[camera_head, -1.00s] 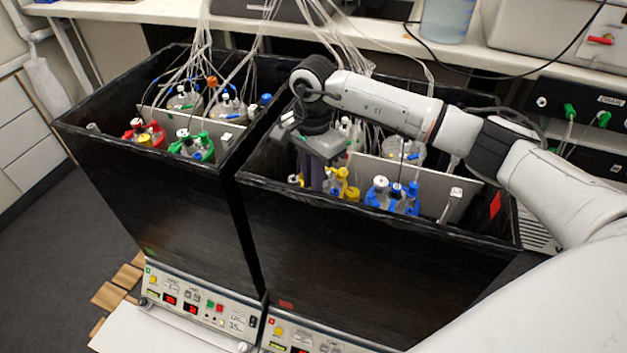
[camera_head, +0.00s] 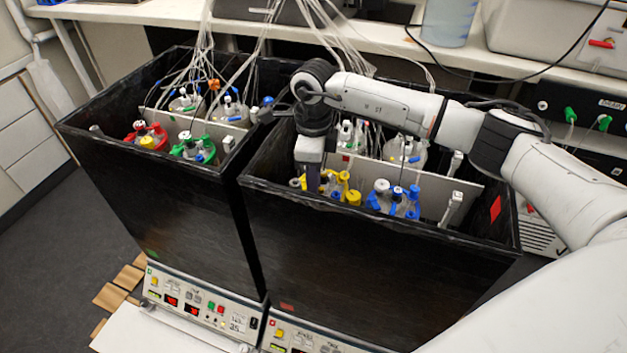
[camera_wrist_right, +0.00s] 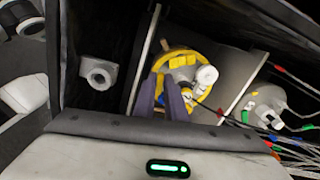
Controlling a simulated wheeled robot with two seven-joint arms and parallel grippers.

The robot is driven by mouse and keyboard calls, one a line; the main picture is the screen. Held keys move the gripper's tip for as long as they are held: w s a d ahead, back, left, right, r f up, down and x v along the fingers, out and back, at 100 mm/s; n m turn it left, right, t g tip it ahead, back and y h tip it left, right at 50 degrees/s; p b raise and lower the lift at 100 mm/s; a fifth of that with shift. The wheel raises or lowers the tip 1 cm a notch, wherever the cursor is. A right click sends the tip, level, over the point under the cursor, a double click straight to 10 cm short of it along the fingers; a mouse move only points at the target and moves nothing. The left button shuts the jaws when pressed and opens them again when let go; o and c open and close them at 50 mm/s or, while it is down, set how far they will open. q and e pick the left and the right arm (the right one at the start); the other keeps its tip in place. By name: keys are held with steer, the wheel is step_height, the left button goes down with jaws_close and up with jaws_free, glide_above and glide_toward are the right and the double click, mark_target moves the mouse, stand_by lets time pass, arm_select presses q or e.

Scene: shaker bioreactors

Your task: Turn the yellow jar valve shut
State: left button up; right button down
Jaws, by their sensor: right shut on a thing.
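The yellow jar (camera_head: 343,186), with yellow cap parts and white fittings, stands in the front left of the right black box. In the right wrist view the yellow jar (camera_wrist_right: 178,56) shows a yellow ring with white fittings on top. My right gripper (camera_head: 312,188) points down into the box at the jar's left side. Its two purple fingers (camera_wrist_right: 160,84) reach to the near edge of the yellow ring and are shut on a part there. I take that part for the jar's valve; the fingers mostly hide it. My left gripper is not in view.
The blue-capped jar (camera_head: 394,196) stands close on the right of the yellow one. The black box (camera_head: 370,265) walls surround them, with a pale divider plate (camera_head: 440,185) behind. Thin tubes rise at the back. The left box (camera_head: 150,215) holds red- and green-capped jars.

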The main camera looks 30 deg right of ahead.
steer(key=shift+r+m, duration=0.1)
steer(key=shift+m, duration=0.9)
steer(key=c, duration=1.8)
jaws_free()
steer(key=shift+c, duration=0.2)
